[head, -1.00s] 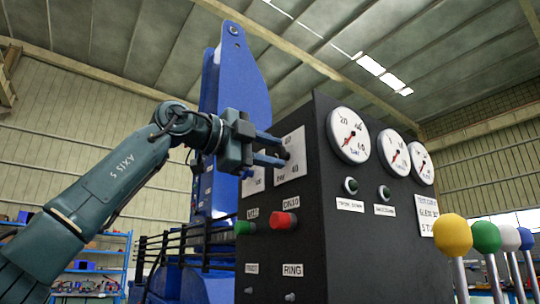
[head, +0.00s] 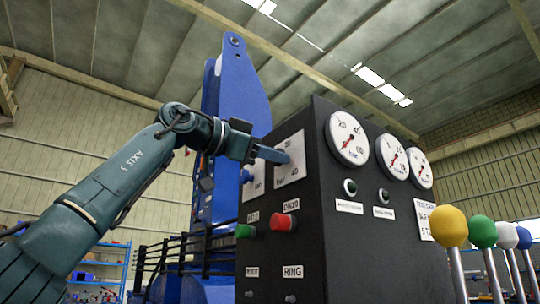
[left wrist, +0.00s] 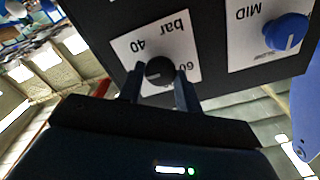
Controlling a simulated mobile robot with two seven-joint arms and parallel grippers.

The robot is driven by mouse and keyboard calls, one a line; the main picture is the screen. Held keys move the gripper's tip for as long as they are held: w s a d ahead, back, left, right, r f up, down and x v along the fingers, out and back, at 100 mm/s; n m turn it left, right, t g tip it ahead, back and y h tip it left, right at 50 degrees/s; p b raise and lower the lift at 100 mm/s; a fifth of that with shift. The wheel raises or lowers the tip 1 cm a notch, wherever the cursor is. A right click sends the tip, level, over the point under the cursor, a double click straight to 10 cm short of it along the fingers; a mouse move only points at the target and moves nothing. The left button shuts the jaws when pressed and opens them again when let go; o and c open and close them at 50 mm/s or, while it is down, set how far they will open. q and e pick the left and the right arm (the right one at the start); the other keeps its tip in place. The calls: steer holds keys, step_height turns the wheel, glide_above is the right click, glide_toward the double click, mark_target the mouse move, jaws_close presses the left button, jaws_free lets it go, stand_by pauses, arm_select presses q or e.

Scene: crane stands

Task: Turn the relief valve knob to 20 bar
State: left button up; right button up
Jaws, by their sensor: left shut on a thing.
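The relief valve knob is black and round, with a short white mark; it shows in the left wrist view (left wrist: 160,70). It sits on a white scale plate (left wrist: 125,47) with "40", "60" and "bar" printed on it, upside down here. In the head view the plate (head: 291,170) is on the panel's left face. My left gripper (head: 284,156) is shut on the knob, one finger on each side in the left wrist view (left wrist: 160,90). The white mark is on the knob's left side there. In the head view the gripper hides the knob. My right gripper is out of view.
A blue knob (left wrist: 287,32) on a plate marked "MID" is beside it. Below are a red button (head: 284,222) and a green button (head: 245,231). The dark panel (head: 375,250) carries several round gauges; levers with coloured balls (head: 449,226) stand at right.

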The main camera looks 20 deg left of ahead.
arm_select(q)
steer(key=shift+n, duration=0.4)
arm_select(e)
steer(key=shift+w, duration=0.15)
arm_select(q)
steer(key=o, duration=1)
steer(key=shift+a, duration=0.1)
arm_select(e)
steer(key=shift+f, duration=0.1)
arm_select(q)
steer(key=b+v, duration=0.3)
steer(key=v, duration=1)
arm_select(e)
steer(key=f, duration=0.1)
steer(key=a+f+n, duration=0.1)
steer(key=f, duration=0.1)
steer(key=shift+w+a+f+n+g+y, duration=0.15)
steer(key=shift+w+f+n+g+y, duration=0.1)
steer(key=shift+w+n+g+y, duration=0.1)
